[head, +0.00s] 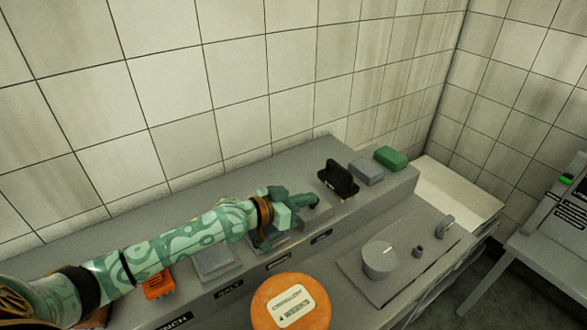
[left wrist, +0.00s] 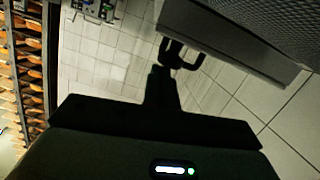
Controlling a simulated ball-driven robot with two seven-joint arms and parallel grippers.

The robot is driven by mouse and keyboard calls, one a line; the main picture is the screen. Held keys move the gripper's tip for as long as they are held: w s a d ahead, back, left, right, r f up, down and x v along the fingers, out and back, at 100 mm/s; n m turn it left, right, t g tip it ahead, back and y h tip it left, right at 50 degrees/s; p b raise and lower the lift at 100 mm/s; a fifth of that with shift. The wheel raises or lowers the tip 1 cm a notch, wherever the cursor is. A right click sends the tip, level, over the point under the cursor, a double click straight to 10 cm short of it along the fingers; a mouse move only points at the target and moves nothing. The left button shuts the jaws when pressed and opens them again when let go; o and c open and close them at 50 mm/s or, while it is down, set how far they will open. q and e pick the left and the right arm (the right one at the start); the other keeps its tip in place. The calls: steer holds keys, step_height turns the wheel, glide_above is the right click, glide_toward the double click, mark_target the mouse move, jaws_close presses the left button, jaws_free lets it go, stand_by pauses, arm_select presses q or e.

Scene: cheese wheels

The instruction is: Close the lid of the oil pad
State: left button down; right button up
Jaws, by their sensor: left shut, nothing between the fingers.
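My left gripper (head: 312,201) is shut and empty above the raised grey ledge in the head view. Its arm reaches in from the left. A low grey box (head: 270,243) lies under and beside the gripper and is mostly hidden by it. I cannot tell whether this is the oil pad, or how its lid stands. Another flat grey box (head: 213,262), behind a label that seems to read SALT, sits left of it. The left wrist view shows mostly dark shapes and a tiled surface, with no clear oil pad. My right gripper is not in view.
A black upright-handled object (head: 338,180), a grey block (head: 366,171) and a green block (head: 390,158) stand right on the ledge. An orange object (head: 158,283) is at left. An orange cheese wheel (head: 290,303) lies in front.

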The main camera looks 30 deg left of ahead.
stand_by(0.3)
arm_select(q)
steer(key=shift+r+p, duration=0.4)
steer(key=shift+p, duration=0.05)
step_height(320, 180, up, 5)
steer(key=p, duration=0.4)
steer(key=shift+s+f+p, duration=0.1)
steer(key=shift+f+p, duration=0.1)
steer(key=shift+p, duration=0.2)
steer(key=f+v, duration=0.2)
steer(key=v, duration=0.7)
steer(key=shift+s+r, duration=0.45)
steer(key=shift+s, duration=0.05)
